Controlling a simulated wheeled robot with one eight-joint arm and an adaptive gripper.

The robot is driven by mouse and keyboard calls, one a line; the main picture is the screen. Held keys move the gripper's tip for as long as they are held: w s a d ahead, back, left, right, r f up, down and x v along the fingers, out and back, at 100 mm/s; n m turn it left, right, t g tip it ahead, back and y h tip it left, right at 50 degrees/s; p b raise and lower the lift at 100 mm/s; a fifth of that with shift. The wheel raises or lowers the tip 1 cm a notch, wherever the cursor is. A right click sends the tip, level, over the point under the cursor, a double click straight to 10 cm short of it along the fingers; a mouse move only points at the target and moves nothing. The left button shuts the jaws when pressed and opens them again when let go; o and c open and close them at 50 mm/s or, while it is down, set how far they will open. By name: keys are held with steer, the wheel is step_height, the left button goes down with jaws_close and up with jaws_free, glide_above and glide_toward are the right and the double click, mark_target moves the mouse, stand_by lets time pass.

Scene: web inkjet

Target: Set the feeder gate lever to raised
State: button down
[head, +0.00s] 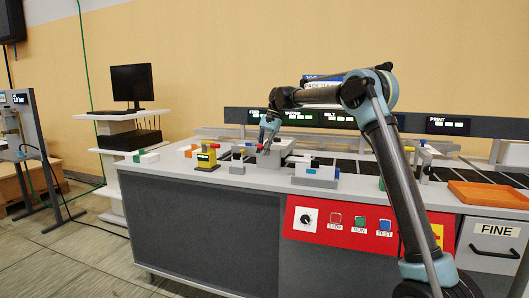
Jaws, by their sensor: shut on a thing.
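My gripper (266,143) points down over the machine's top, beside a grey box-shaped unit (275,157) near the middle of the deck. It is shut on a small lever there, which looks like the feeder gate lever. The fingers hide most of the lever, and its angle is too small to read. A small red part shows right at the fingertips.
A grey unit with a blue part (315,172) stands to the right. An orange tray (488,195) lies at far right. The red panel (340,226) with buttons is on the front.

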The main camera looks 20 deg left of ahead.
steer(key=c, duration=1.5)
jaws_free()
steer(key=shift+o, duration=0.2)
steer(key=shift+r, duration=0.1)
steer(key=v, duration=1.1)
steer(key=shift+w+r, duration=0.2)
steer(key=shift+r, duration=0.15)
steer(key=shift+d, duration=0.15)
